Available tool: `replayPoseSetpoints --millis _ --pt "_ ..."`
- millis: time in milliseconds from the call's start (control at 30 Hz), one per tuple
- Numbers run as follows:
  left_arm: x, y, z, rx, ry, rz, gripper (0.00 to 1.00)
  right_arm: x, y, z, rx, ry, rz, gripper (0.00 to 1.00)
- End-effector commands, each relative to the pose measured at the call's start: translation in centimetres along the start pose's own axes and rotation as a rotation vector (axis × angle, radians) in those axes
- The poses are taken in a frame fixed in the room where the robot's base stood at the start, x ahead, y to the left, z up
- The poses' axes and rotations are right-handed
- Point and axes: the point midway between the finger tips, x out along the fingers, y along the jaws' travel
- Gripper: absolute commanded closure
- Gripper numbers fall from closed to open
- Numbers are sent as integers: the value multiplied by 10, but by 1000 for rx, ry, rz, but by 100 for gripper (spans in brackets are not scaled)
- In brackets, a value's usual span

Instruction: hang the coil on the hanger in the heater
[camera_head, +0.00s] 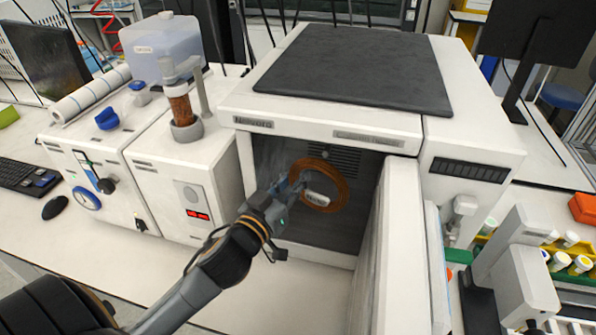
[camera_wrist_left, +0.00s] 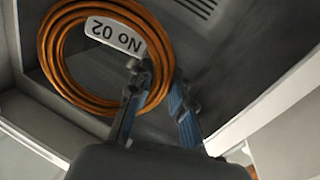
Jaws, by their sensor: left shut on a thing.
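The coil (camera_head: 342,188) is a ring of orange-brown tubing with a white label. In the left wrist view the coil (camera_wrist_left: 52,62) carries a label reading "No 02". My left gripper (camera_head: 294,190) is shut on the coil near its label, and its fingers (camera_wrist_left: 160,88) show in the left wrist view. The gripper holds the coil in the mouth of the open heater (camera_head: 335,120), in front of the dark chamber with its vent slots. I cannot make out the hanger in either view. My right gripper does not show.
The open heater door (camera_head: 392,250) stands close on the right of the coil. A white instrument with a red display (camera_head: 197,215) stands left of the heater. Vials in a coloured rack (camera_head: 560,262) and a grey-white device (camera_head: 515,270) stand at the right.

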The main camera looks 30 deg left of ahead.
Motion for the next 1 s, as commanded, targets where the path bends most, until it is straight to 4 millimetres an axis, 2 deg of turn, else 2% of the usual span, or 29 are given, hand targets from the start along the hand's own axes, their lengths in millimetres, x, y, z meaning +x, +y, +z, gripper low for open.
replayPoseSetpoints --millis 333,567,1000 --pt "19 -5 1 2 3 1 100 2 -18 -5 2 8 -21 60" --pt "32 -9 2 1 2 2 100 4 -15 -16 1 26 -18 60" --pt "57 -16 3 1 3 2 100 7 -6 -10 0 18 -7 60"
